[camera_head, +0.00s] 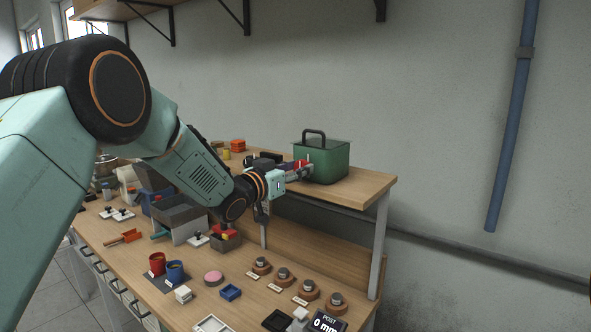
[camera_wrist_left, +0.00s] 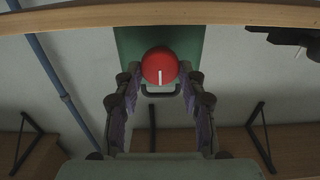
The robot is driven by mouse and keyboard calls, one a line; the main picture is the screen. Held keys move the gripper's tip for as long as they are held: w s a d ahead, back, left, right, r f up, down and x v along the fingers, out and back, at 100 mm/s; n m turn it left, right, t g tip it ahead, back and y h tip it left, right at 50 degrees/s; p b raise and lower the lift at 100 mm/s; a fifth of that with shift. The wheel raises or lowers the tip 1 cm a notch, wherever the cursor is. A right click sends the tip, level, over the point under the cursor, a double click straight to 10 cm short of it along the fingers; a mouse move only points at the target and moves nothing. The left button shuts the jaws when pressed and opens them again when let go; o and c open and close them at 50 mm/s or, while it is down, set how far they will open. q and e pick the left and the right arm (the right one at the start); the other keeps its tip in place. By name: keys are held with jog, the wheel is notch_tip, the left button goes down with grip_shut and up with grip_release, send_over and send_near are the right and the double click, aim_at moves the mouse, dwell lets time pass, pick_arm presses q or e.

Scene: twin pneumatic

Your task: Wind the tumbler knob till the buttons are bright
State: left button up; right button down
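A red round knob (camera_wrist_left: 160,66) with a white line shows in the left wrist view, in front of a green box (camera_wrist_left: 128,48). The line points down in that picture. In the head view the green box (camera_head: 328,160), with a dark handle on top, stands on the raised shelf, and a bit of red shows at its left side. My left gripper (camera_head: 302,170) is beside the box, its fingers apart on either side of the knob. In the left wrist view, the gripper (camera_wrist_left: 160,85) seems not to press on it. My right gripper is out of view. I cannot identify any lit buttons.
The raised shelf (camera_head: 362,189) stands over the workbench. Several brown round pieces (camera_head: 283,276) with labels lie on the bench, near a small display (camera_head: 328,322). Red (camera_head: 157,264) and blue (camera_head: 176,271) cups, a pink disc (camera_head: 213,278) and grey bins stand farther left.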

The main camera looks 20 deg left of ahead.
pick_arm(q)
jog(key=c, duration=0.5)
jog(key=shift+s+d+f+m+b, duration=0.1)
jog(key=shift+m+b, duration=5.95)
jog(key=shift+m, duration=0.65)
jog(key=shift+f+m+b, duration=0.1)
jog(key=shift+m+b, duration=5.9)
jog(key=shift+m, duration=0.7)
jog(key=shift+r, duration=0.1)
